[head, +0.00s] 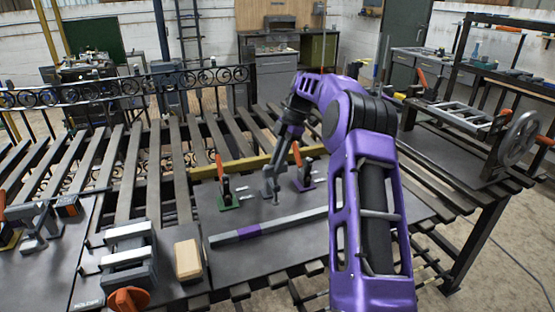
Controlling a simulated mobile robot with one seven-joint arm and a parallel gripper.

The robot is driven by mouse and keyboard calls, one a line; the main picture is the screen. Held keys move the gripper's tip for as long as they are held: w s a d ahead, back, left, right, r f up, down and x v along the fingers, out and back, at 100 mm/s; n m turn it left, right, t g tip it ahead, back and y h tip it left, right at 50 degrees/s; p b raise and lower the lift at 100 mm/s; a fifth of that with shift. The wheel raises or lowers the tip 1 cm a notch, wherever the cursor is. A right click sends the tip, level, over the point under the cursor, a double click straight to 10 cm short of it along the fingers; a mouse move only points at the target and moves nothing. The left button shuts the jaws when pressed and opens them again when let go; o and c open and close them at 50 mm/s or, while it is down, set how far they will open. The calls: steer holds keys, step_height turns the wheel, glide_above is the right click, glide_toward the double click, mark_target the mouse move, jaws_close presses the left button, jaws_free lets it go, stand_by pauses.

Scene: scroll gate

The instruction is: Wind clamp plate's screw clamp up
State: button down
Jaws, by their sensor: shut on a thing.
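The clamp plate (272,256) is a dark flat plate on the slatted table in front of me. Its grey screw clamp (269,181) stands upright near the plate's back edge, between a green-based toggle clamp (226,190) and a purple-based toggle clamp (302,176), both with orange handles. My gripper (284,152) reaches down from above onto the top of the screw clamp and is shut on it. The fingers are small and dark here, so their exact hold on the clamp's top is unclear. A grey bar with a purple band (249,231) lies on the plate in front of the clamps.
A grey vise (129,255) with an orange knob and a wooden block (187,259) stand at front left. Another plate with clamps (55,263) lies further left. A frame with a handwheel (514,140) stands at right. My arm hides the plate's right part.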

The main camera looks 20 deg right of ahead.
steer(key=shift+f+n+g, duration=0.25)
steer(key=shift+n+g, duration=0.25)
steer(key=shift+n, duration=0.6)
steer(key=c, duration=0.8)
jaws_free()
steer(key=shift+o, duration=0.2)
steer(key=shift+r, duration=0.1)
steer(key=shift+r, duration=0.15)
